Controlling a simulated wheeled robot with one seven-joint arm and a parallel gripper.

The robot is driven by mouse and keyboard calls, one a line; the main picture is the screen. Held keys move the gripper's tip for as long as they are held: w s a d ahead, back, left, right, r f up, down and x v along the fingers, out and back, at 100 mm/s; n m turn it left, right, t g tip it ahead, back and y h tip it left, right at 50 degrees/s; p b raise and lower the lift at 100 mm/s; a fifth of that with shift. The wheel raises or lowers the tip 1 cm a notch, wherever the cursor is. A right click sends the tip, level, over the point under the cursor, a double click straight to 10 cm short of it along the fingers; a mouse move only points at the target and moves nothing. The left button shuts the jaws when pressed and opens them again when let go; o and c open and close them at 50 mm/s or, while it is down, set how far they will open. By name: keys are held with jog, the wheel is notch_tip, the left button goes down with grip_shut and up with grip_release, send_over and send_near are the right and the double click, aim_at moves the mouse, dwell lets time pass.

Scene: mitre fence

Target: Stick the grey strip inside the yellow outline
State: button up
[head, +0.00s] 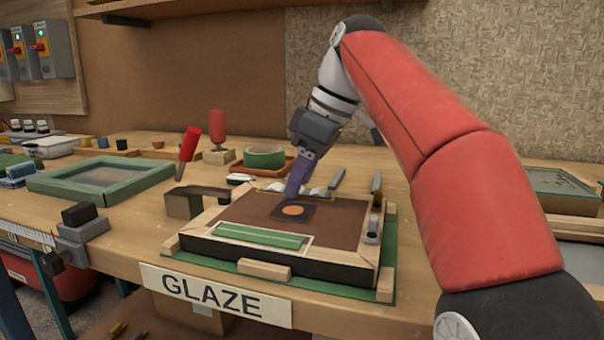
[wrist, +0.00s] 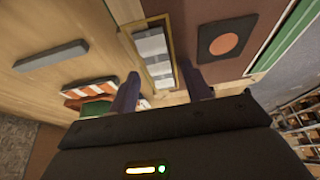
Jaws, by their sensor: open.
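The yellow outline (wrist: 174,86) lies along one edge of the brown board (head: 245,212). In the wrist view, a grey strip with paler bands (wrist: 152,52) lies within this outline. I cannot tell whether it is fully flat against the board. My gripper (head: 293,194) points down at the far edge of the board, with purple fingers. In the wrist view, my gripper (wrist: 160,75) is open, one finger on each side of the strip's near end, with gaps visible. In the head view the fingers hide part of the outline and strip.
A green strip (head: 260,236) lies in a white outline at the board's front, and an orange disc (head: 293,210) on a dark square in its middle. A grey bar (head: 337,178) lies behind the board. A green tape roll (head: 265,156) and red-handled tools (head: 189,143) stand beyond.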

jog(key=shift+p+v, duration=1.9)
jog(key=shift+v, duration=2)
jog(key=shift+c, duration=0.4)
